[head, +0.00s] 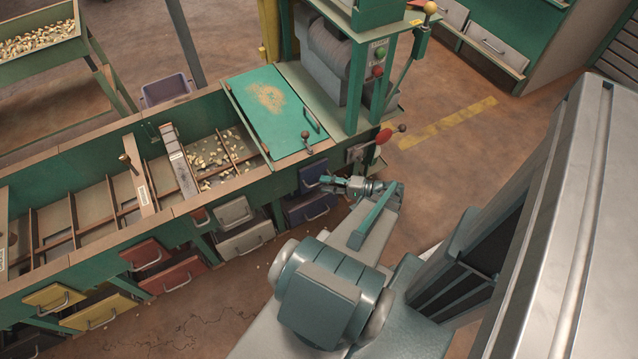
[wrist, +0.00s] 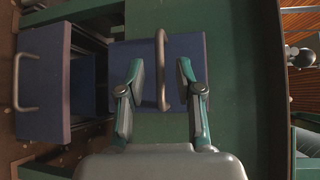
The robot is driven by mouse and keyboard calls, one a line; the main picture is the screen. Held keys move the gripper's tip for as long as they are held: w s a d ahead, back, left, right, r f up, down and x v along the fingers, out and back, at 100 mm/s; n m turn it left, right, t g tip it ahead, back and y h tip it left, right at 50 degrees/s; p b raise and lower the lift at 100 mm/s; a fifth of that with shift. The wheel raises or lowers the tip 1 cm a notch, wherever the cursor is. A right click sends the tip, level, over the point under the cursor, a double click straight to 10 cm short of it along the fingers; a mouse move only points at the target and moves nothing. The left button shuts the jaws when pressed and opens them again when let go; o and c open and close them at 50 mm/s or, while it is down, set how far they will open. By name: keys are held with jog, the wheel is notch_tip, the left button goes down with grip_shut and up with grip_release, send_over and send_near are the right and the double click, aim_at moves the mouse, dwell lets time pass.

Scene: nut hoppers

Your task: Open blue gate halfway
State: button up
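The blue gate (head: 312,171) is a small blue plate with a bar handle on the green front of the sorting bench. It looks closed, though the head view is small here. In the wrist view the blue gate (wrist: 200,60) faces me, with its grey handle (wrist: 162,85) running up the picture. My gripper (head: 328,181) is at the gate's front. In the wrist view my gripper (wrist: 160,70) is open, one finger on each side of the handle, with a gap on both sides. Whether the fingertips reach past the bar is hard to tell.
A blue drawer (head: 317,211) with its own handle sits below the gate and stands partly pulled out in the wrist view (wrist: 42,85). A grey gate (head: 233,212) is to the left.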

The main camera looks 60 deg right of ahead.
aim_at(319, 183)
jog(key=shift+x, duration=1.6)
grip_shut()
